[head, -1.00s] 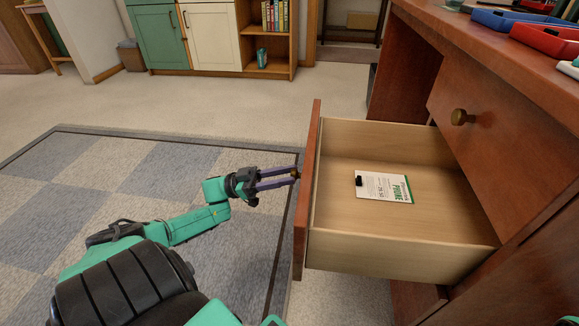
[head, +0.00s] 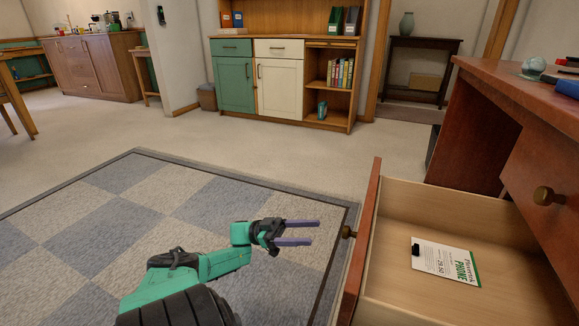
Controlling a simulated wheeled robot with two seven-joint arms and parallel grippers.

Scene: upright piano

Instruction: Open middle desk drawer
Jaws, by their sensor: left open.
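The open desk drawer (head: 398,270) is pulled well out of the reddish wooden desk (head: 505,120). Its brown front board (head: 362,240) faces left and bears a small dark round knob (head: 347,232). A white and green card with a black clip (head: 445,262) lies inside. My left gripper (head: 315,232) is open, its two purple fingers pointing right at the knob, with a small gap between them and the knob. It holds nothing. My right gripper is not in view.
Another desk drawer with a brass knob (head: 545,196) is closed at the right. A checkered rug (head: 130,240) covers the floor at the left. A cabinet with green and cream doors (head: 280,85) stands at the back. The floor between is clear.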

